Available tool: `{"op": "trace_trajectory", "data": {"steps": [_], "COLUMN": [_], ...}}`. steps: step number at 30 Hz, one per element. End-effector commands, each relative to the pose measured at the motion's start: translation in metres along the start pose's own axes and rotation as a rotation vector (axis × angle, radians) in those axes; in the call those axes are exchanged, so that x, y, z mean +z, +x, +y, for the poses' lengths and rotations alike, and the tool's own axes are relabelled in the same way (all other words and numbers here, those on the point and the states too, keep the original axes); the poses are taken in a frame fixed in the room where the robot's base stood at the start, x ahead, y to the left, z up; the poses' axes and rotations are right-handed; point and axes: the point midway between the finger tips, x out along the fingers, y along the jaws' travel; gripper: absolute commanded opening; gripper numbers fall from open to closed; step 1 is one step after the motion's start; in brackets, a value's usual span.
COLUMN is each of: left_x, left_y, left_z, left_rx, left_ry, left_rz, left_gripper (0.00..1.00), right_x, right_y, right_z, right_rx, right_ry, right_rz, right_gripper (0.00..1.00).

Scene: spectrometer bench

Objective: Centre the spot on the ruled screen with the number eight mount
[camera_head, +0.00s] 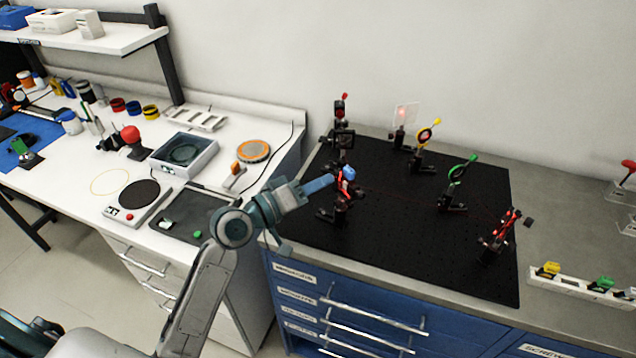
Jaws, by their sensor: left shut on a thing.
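The ruled screen (406,113) is a small clear plate upright at the back of the black breadboard (400,205). A red spot shows on it, near its middle; its rulings are too small to read. My left gripper (336,182) reaches in from the left and is shut on the blue knob (349,172) of a dark mount (340,211) at the breadboard's left side. The gripper partly hides this mount, and no number can be read on it. My right gripper is not in view.
Other mounts stand close by: a red-topped one (341,108), a yellow ring (427,133), a green ring (460,171) and a red one (500,232). A faint red beam crosses the board. A white rack (570,286) lies at right. The breadboard's front middle is clear.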

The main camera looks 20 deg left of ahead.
Motion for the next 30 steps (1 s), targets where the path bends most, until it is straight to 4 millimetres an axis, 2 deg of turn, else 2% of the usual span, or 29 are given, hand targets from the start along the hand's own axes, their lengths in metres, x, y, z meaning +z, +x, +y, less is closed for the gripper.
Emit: {"op": "trace_trajectory", "data": {"steps": [1, 2, 5, 17, 30], "left_x": [-0.001, -0.001, -0.001, 0.001, 0.001], "left_y": [0.0, 0.0, 0.0, -0.006, -0.063], "left_z": [0.001, 0.001, 0.001, -0.002, -0.003], "left_rx": [0.002, 0.002, 0.002, -0.002, -0.004], "left_ry": [0.001, 0.001, 0.001, 0.002, 0.006], "left_rz": [0.003, 0.003, 0.002, 0.0, -0.003], "left_gripper": [0.0, 0.19, 0.38, 0.38, 0.38], "right_x": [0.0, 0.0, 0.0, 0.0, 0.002], "right_y": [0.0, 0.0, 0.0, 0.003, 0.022], "right_z": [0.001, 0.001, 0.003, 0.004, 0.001], "right_rx": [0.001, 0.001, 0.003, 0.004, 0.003], "right_ry": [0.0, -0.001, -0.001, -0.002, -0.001], "right_rz": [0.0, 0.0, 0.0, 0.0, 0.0], "right_gripper": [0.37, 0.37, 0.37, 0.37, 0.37]}}
